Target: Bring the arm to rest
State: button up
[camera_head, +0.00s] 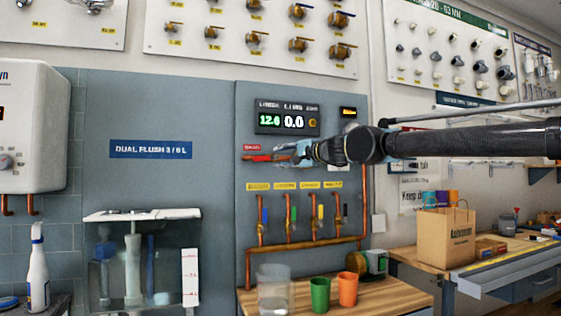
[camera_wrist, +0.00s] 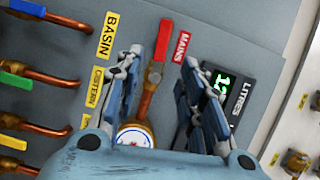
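My arm (camera_head: 460,139) reaches in from the right across the grey panel in the head view. My gripper (camera_head: 297,151) is at its end, close to the red mains lever (camera_head: 262,158) under the red label. In the wrist view my gripper (camera_wrist: 161,55) is open, its two fingers apart. The red lever (camera_wrist: 149,84) shows between them, with a brass valve body and round gauge (camera_wrist: 134,138) below it. I see nothing held. Whether the fingers touch the lever I cannot tell.
The display (camera_head: 287,121) is just above my gripper. Copper pipes with several coloured levers (camera_head: 288,215) run below. A wooden bench holds a clear jug (camera_head: 273,288), a green cup (camera_head: 320,294) and an orange cup (camera_head: 347,289). A paper bag (camera_head: 446,238) stands at right.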

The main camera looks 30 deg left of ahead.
jog(key=shift+s+d, duration=0.1)
jog(key=shift+d, duration=0.35)
jog(key=w+d+f+n+h, duration=0.1)
jog(key=d+f+n+h, duration=0.1)
jog(key=d+f, duration=0.85)
jog(key=w+d+f+n+h, duration=0.1)
jog(key=d+f+h, duration=0.2)
jog(key=d+f, duration=0.8)
jog(key=w+d+f+n+h, duration=0.2)
jog(key=d+f, duration=0.5)
jog(key=d, duration=0.8)
jog(key=s+d+f+m+g+h, duration=0.1)
jog(key=s+d+f+h, duration=0.4)
jog(key=d+f, duration=0.9)
jog(key=s+d+f+m+g+h, duration=0.1)
jog(key=s+d+f+h, duration=0.3)
jog(key=s+d+f, duration=0.8)
jog(key=d+f+g, duration=0.1)
jog(key=d+f, duration=0.1)
jog(key=d, duration=0.3)
jog(key=shift+d+h, duration=0.15)
jog(key=shift+h, duration=0.25)
